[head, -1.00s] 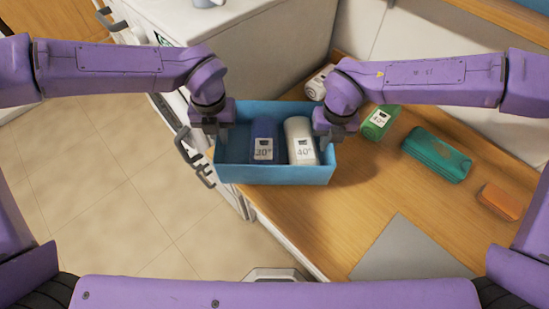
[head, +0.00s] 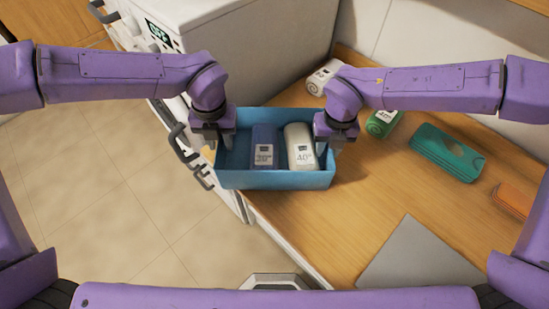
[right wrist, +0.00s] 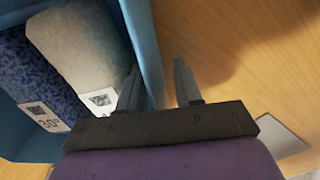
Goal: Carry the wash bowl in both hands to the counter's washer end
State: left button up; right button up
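The wash bowl (head: 275,180) is a blue rectangular tub, roughly level, in the middle of the head view. It overlaps the counter's left edge in the picture. My right gripper (head: 334,142) is at the right end. In the right wrist view its fingers (right wrist: 158,88) straddle the bowl's side wall (right wrist: 144,45).
A white appliance (head: 270,50) stands behind; dark handles (head: 190,160) jut out at left.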

pick_arm(q)
jog(key=shift+r, duration=0.1)
pick_arm(e)
jog(key=shift+r, duration=0.1)
pick_arm(q)
notch_tip(320, 180, up, 12)
pick_arm(e)
notch_tip(320, 180, up, 12)
dwell(0.3)
dwell(0.4)
